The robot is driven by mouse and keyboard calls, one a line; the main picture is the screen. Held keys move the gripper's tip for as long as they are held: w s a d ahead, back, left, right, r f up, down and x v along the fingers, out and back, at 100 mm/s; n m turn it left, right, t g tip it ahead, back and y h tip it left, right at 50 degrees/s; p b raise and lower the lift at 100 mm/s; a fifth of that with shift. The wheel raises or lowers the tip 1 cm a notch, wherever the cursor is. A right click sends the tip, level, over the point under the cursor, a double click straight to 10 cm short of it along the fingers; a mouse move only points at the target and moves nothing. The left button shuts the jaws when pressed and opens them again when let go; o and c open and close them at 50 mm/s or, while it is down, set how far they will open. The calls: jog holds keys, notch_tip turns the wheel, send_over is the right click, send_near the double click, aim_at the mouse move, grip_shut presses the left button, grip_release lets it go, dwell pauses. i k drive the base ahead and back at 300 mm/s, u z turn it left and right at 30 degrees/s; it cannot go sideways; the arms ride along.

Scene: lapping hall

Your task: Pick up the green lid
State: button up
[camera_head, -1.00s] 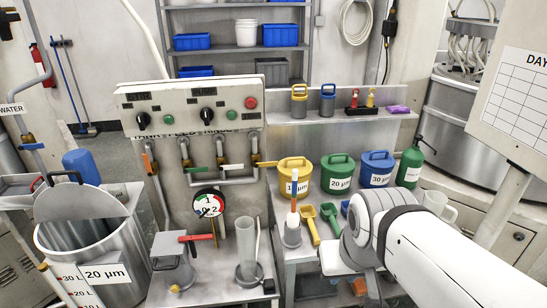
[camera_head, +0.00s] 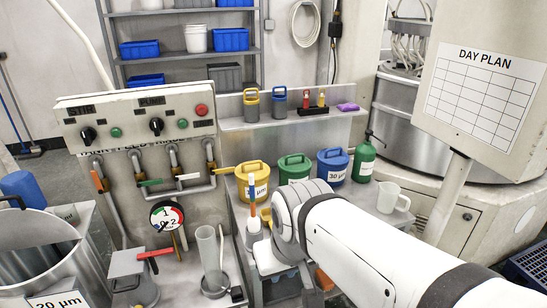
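The green lid (camera_head: 294,162) with its raised handle sits on a green tub on the grey bench, between a yellow lidded tub (camera_head: 253,188) and a blue lidded tub (camera_head: 332,166). The front of the green tub is partly hidden by my white arm, which reaches in from the lower right. The arm's rounded end stands in front of the bench, below and nearer than the green lid in the picture.
A green bottle (camera_head: 365,158) and a white jug (camera_head: 391,197) stand to the right of the tubs. A raised shelf (camera_head: 262,128) behind holds small canisters and a purple block. A glass cylinder (camera_head: 208,255) and a dial gauge (camera_head: 167,216) are at left.

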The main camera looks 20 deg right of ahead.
aim_at(296, 163)
jog(key=i, duration=0.95)
jog(key=u, duration=0.05)
